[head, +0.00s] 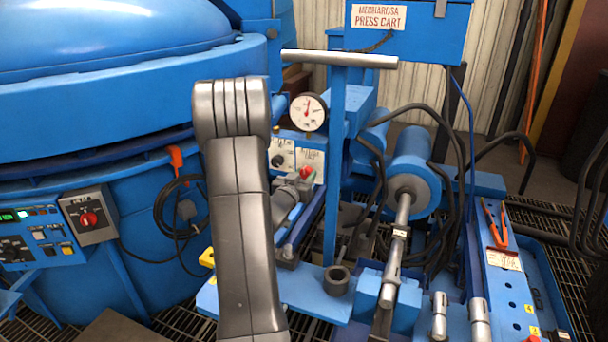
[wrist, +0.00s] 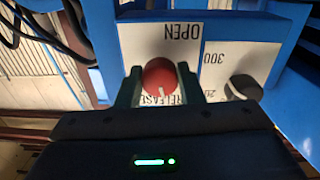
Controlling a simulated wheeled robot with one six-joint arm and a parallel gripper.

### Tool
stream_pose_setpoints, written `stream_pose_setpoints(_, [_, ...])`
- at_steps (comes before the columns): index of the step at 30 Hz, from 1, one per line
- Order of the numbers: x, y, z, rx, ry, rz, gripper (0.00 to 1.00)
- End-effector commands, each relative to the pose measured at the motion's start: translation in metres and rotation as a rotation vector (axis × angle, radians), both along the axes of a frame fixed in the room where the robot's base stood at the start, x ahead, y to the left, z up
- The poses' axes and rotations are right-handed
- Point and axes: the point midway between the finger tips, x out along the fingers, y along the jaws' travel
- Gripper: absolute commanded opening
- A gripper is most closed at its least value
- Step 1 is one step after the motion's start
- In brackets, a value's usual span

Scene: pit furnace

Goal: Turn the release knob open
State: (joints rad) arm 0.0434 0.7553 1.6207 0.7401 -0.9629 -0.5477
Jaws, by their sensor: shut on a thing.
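The release knob (wrist: 160,74) is round and red, on a white plate lettered OPEN and RELEASE in the wrist view. A short pale mark shows on the knob, on the side towards the bottom of the picture. My gripper (wrist: 159,80) has one finger on each side of the knob and is shut on it. In the head view the red knob (head: 306,172) shows small at the end of my gripper (head: 302,180), right of my arm. My arm hides part of the panel there.
A black knob (wrist: 243,88) sits beside the red one on a plate with numbers. A pressure gauge (head: 308,112) stands above the panel. A blue upright post with a grey crossbar (head: 340,59) stands just right of my gripper. A black cable (head: 178,215) hangs at left.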

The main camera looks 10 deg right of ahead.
Motion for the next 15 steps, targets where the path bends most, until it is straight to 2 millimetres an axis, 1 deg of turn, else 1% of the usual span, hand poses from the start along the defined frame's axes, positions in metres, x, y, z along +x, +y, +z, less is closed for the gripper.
stream_pose_setpoints(15, [-0.0008,-0.0011,0.0017,-0.404,0.275,0.000,0.11])
